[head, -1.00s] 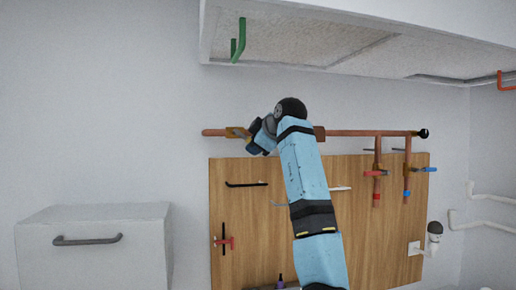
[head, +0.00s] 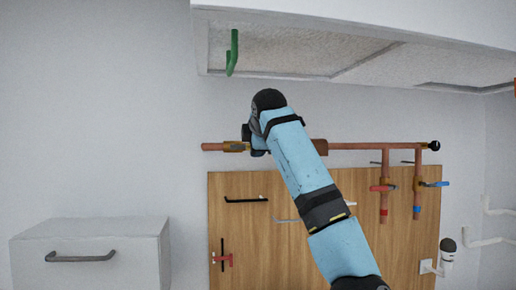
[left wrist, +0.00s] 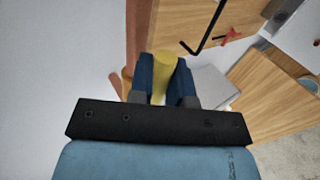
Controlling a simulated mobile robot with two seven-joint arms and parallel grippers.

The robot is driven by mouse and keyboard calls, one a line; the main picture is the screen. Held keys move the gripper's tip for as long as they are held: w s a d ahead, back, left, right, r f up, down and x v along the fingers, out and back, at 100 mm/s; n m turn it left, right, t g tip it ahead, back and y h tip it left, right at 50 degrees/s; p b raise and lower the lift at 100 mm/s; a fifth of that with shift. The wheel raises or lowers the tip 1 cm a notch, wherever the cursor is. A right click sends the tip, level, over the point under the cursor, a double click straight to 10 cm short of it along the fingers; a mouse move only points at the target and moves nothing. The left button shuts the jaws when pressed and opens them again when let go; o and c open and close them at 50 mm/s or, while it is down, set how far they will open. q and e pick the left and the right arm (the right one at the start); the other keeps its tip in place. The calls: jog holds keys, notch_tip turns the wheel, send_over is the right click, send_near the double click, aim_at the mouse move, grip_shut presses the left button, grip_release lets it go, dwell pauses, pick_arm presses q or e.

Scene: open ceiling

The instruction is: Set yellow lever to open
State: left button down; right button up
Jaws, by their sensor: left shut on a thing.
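The yellow lever (left wrist: 163,64) shows in the left wrist view between the two blue fingers of my left gripper (left wrist: 164,82). The fingers are shut on it. In the head view my left gripper (head: 250,139) is at the left part of the horizontal copper pipe (head: 370,146), mostly hidden by my own blue wrist. The lever itself cannot be made out in the head view. My right gripper is not in view.
A wooden board (head: 345,235) with a black handle (head: 246,200) is below the pipe. Red (head: 383,187) and blue (head: 434,184) levers are on short pipes at right. A white drawer unit (head: 100,235) is lower left.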

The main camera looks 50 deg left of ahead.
pick_arm(q)
jog(key=shift+r, duration=0.1)
dwell(0.3)
jog(key=c, duration=1.1)
grip_release()
jog(key=b+v, duration=0.3)
jog(key=v, duration=1.1)
jog(key=shift+f, duration=0.2)
